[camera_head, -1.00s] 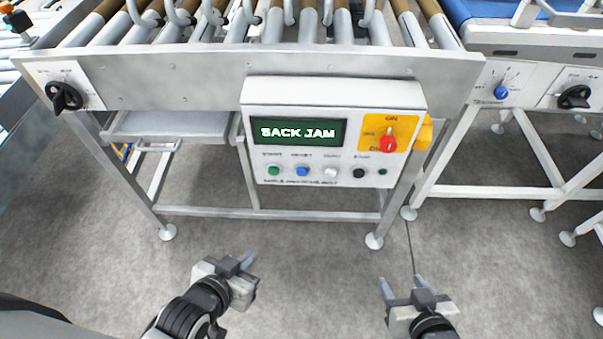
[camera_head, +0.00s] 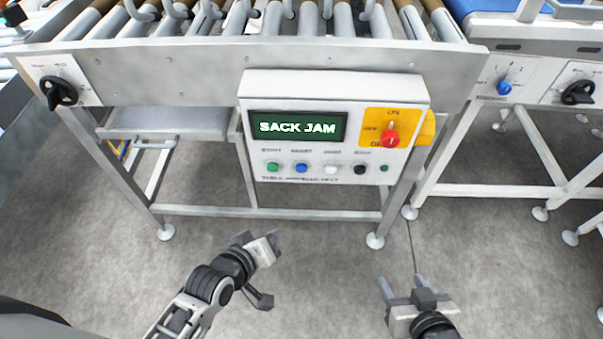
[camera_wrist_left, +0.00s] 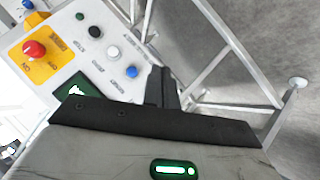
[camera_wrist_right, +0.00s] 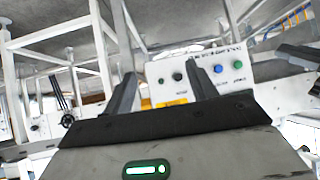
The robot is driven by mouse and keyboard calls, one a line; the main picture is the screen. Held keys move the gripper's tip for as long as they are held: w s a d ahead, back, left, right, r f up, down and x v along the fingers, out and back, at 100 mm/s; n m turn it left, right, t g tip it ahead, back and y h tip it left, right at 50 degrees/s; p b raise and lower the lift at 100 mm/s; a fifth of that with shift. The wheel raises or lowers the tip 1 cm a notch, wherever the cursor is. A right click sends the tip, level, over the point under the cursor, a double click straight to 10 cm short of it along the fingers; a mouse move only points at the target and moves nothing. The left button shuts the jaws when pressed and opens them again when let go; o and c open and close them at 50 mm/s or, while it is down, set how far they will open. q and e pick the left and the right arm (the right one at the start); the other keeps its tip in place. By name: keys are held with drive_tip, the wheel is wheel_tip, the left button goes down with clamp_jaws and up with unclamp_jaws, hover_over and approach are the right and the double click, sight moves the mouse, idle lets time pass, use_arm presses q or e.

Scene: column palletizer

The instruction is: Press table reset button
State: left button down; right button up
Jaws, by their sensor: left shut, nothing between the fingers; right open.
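The white control panel (camera_head: 336,170) hangs on the conveyor frame, with a green screen (camera_head: 297,126) reading "SACK JAM". Below it is a row of buttons: green (camera_head: 272,167), blue (camera_head: 301,168) with a blurred label that looks like RESET, white (camera_head: 331,169), black (camera_head: 360,170). The blue button also shows in the left wrist view (camera_wrist_left: 132,71) and right wrist view (camera_wrist_right: 218,69). My left gripper (camera_head: 275,238) is shut and empty, below and apart from the panel. My right gripper (camera_head: 402,283) is open and empty, lower right of the panel.
A red knob (camera_head: 390,139) on a yellow plate sits at the panel's right. A roller conveyor (camera_head: 300,25) runs above the panel. Black rotary knobs (camera_head: 60,92) are at the left and right. The floor (camera_head: 320,260) between my grippers and the frame is clear.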

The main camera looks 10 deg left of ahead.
sight(302, 169)
use_arm(q)
drive_tip(key=w+d+n+h+b, duration=0.1)
drive_tip(key=w+d+n, duration=0.3)
drive_tip(key=w+n, duration=0.3)
drive_tip(key=shift+d+f+n+h+b, duration=0.25)
drive_tip(key=shift+f+n+b, duration=0.2)
drive_tip(key=shift+n, duration=0.35)
use_arm(e)
drive_tip(key=shift+w+a+f, duration=0.1)
drive_tip(key=shift+a+f, duration=0.2)
use_arm(q)
drive_tip(key=shift+w, duration=0.1)
drive_tip(key=w+a+b, duration=0.1)
drive_tip(key=w+b, duration=0.3)
drive_tip(key=w, duration=0.4)
drive_tip(key=shift+w+a, duration=0.15)
drive_tip(key=shift+w, duration=0.15)
use_arm(e)
drive_tip(key=shift+w+a+f+t+y, duration=0.1)
drive_tip(key=shift+a+f+t+y, duration=0.05)
drive_tip(key=shift+f, duration=0.35)
drive_tip(key=shift+a+f+t+y, duration=0.15)
drive_tip(key=shift+f, duration=0.3)
drive_tip(key=shift+w+a+r, duration=0.1)
